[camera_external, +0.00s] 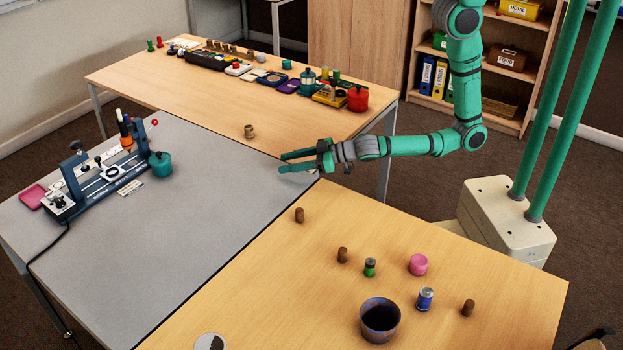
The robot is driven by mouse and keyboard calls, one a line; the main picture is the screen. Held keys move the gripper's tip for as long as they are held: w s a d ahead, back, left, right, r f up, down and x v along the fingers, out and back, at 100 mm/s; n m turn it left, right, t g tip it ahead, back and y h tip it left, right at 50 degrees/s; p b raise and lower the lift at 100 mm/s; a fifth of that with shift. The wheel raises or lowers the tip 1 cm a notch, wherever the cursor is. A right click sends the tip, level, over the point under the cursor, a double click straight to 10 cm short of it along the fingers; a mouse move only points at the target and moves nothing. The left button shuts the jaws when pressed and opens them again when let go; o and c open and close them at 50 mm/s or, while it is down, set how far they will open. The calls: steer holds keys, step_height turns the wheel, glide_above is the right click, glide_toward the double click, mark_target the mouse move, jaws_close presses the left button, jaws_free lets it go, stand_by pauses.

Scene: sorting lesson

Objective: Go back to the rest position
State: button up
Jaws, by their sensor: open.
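My gripper (298,162) is at the end of my green arm, which reaches in from the right. It is open, with its two fingers pointing left and nothing between them. It hangs above the right corner of the grey table (225,200), close to where the grey and wooden tables meet. A small brown cup-like piece (249,131) stands to its upper left on the far wooden table, apart from the fingers.
A dark blue bench device (110,172) and a teal pot (161,164) stand on the grey table. The near wooden table (260,285) holds a dark bowl (380,320), a pink pot (418,264), a blue can (424,299) and several corks. The grey table's middle is clear.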

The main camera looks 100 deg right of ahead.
steer(key=s+a+y, duration=0.1)
steer(key=s, duration=0.1)
steer(key=s+a+n+y, duration=0.1)
steer(key=s+a, duration=0.1)
steer(key=s+a+n+t, duration=0.1)
steer(key=s, duration=0.1)
steer(key=shift+s+a+r+y, duration=0.1)
steer(key=shift+a+r+y, duration=0.1)
steer(key=shift+a+y, duration=0.15)
steer(key=d+r+v, duration=0.1)
steer(key=d+v, duration=0.1)
steer(key=v, duration=1.1)
steer(key=d+r+v, duration=0.2)
steer(key=d+v, duration=0.1)
steer(key=v, duration=1.1)
steer(key=shift+r+n+y, duration=0.3)
steer(key=shift+r+y, duration=0.05)
steer(key=shift+y, duration=0.1)
